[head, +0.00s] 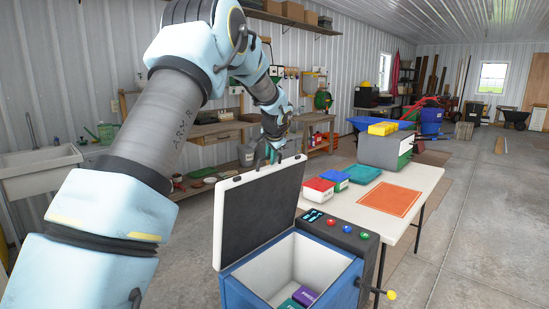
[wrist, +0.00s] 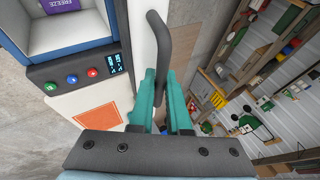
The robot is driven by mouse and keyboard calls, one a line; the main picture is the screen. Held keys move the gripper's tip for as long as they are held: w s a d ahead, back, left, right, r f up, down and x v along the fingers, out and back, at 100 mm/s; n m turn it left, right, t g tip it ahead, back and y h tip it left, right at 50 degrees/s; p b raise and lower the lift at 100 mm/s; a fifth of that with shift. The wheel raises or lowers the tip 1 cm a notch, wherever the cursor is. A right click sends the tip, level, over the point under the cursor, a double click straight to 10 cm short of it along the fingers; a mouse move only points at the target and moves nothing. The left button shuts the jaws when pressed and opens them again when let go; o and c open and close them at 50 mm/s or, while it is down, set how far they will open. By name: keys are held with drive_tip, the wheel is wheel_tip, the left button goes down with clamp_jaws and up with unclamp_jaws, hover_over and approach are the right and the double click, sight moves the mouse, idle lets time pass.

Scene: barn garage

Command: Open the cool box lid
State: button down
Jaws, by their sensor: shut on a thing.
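The cool box (head: 236,290) is blue with a white inside, at the bottom centre of the head view. Its lid (head: 262,212), with a dark inner panel and pale rim, stands raised and steeply tilted, so the box is open. My gripper (head: 276,155) is at the lid's top edge. In the wrist view my gripper's teal fingers (wrist: 165,108) are shut on the dark bent lid handle (wrist: 165,45). The lid's pale edge (wrist: 141,50) shows beside the handle. A purple pack (head: 305,296) and a teal pack (head: 289,305) lie inside the box.
A control panel (head: 340,229) with coloured buttons runs along the box's side. Open floor (head: 480,230) lies to the right.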

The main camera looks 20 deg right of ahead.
drive_tip(key=shift+a+f, duration=0.1)
drive_tip(key=c, duration=0.9)
unclamp_jaws()
drive_tip(key=b+v, duration=0.3)
drive_tip(key=v, duration=0.8)
drive_tip(key=shift+b, duration=0.35)
drive_tip(key=s+a+f+n+g, duration=0.1)
drive_tip(key=s+a+f+n, duration=0.1)
drive_tip(key=s+a+f, duration=0.3)
drive_tip(key=s+a+f+n+g+y, duration=0.1)
drive_tip(key=a+f+n, duration=0.1)
drive_tip(key=a, duration=0.6)
drive_tip(key=s+a+f+n+g, duration=0.1)
drive_tip(key=s+a+f+n, duration=0.1)
drive_tip(key=s+a+f, duration=0.3)
drive_tip(key=s+a+f+n+g, duration=0.1)
drive_tip(key=s+a+f+n, duration=0.1)
drive_tip(key=s+a, duration=0.2)
drive_tip(key=s+a+f+n+g, duration=0.1)
drive_tip(key=s+a+f+n, duration=0.1)
drive_tip(key=s+a, duration=0.3)
drive_tip(key=s+a+f+n, duration=0.2)
drive_tip(key=s+a+f, duration=0.1)
drive_tip(key=s+a, duration=0.2)
drive_tip(key=shift+s+a+f+g, duration=0.15)
drive_tip(key=shift+s+g, duration=0.25)
drive_tip(key=shift+s, duration=0.9)
